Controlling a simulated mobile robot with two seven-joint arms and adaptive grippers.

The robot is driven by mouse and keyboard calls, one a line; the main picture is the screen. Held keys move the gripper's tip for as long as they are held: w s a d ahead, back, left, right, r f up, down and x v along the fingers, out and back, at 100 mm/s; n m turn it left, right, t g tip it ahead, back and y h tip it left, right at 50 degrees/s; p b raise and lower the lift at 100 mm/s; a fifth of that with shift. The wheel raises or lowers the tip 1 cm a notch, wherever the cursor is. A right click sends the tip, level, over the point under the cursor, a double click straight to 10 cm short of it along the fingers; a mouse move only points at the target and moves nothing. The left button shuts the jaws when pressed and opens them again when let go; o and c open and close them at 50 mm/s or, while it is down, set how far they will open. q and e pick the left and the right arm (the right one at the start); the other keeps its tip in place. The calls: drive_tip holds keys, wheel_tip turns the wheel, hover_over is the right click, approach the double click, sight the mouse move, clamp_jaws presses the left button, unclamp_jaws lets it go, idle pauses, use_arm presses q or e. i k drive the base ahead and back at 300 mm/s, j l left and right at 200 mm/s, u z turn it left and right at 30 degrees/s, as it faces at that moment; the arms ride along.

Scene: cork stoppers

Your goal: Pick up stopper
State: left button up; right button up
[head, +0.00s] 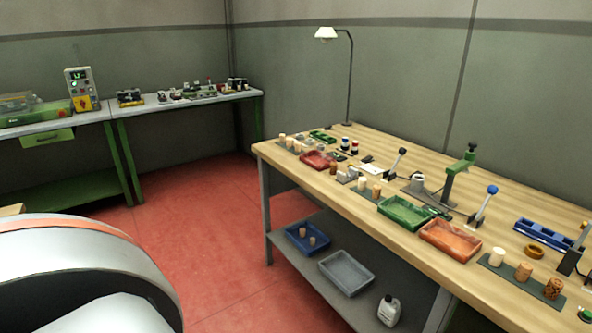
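Several cork stoppers stand upright on the wooden workbench (345,205) at the right. On a dark strip near its front right are a pale stopper (497,257), a tan stopper (524,271) and a dark speckled stopper (553,289). Another tan stopper (376,192) and a paler one (361,184) stand left of the green tray. More small stoppers (283,141) stand at the bench's far left end. Neither of my grippers is in view.
A red tray (318,168), green tray (430,224) and orange tray (481,245) sit on the bench. Blue bin (289,243), grey bin (328,268) and white bottle (389,310) are on the shelf below. Red floor (215,235) lies open between this bench and the rear one.

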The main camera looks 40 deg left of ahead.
sight(333, 165)
drive_tip(key=u, duration=1.15)
drive_tip(key=j+z, duration=0.1)
drive_tip(key=z, duration=0.6)
drive_tip(key=i+j+z, duration=0.15)
drive_tip(key=j+z, duration=1.05)
drive_tip(key=j, duration=1.1)
drive_tip(key=k+j+z, duration=0.1)
drive_tip(key=j, duration=0.35)
